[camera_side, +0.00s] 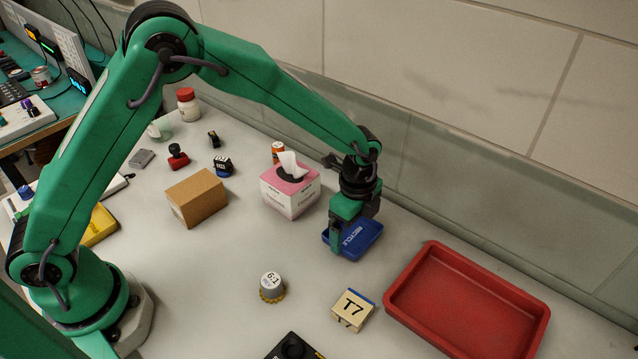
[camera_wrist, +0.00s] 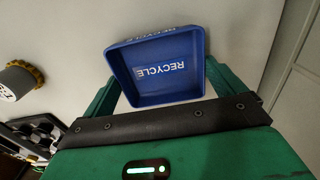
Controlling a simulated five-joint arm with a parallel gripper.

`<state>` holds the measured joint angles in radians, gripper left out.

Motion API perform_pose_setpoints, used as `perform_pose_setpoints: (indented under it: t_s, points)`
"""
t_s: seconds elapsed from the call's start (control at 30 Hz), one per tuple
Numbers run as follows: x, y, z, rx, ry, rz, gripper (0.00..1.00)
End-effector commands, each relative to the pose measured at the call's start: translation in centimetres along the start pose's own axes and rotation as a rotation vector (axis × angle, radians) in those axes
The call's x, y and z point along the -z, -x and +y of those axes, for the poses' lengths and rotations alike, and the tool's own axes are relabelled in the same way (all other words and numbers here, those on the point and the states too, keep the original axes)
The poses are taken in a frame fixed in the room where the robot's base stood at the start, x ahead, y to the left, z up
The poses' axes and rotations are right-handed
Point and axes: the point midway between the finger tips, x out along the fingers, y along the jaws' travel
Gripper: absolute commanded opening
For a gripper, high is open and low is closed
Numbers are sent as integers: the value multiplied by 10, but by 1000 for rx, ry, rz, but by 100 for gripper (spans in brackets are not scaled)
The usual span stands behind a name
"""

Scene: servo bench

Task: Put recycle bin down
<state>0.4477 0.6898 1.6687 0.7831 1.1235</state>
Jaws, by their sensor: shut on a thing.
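The recycle bin is a small blue open-topped box with white RECYCLE lettering. In the side view the recycle bin (camera_side: 362,241) is at the right of the bench, under my gripper (camera_side: 345,236). In the wrist view the recycle bin (camera_wrist: 160,85) sits between the two green fingers of my gripper (camera_wrist: 160,92). My gripper points down and is shut on the bin. The bin looks empty inside. I cannot tell whether its underside touches the bench.
A pink and white tissue box (camera_side: 290,190) stands just left of the bin. A red tray (camera_side: 392,302) lies to its right. A T7 block (camera_side: 352,311) and a 6:1 knob-like piece (camera_side: 271,287) are in front. A cardboard box (camera_side: 197,199) stands further left. The bench between is clear.

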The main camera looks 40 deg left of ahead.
Motion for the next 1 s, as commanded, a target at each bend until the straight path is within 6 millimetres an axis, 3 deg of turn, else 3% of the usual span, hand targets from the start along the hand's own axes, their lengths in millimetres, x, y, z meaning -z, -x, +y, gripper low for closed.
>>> perform_pose_setpoints:
  t_s: [0.07,0.1,0.57,0.77,1.0]
  points:
    - [0,-1,0,1,0,1,57]
    - [0,-2,0,-1,0,0,99]
    - [0,6,0,0,0,0,100]
    - [0,26,0,2,0,1,100]
    - [0,64,-1,4,0,2,100]
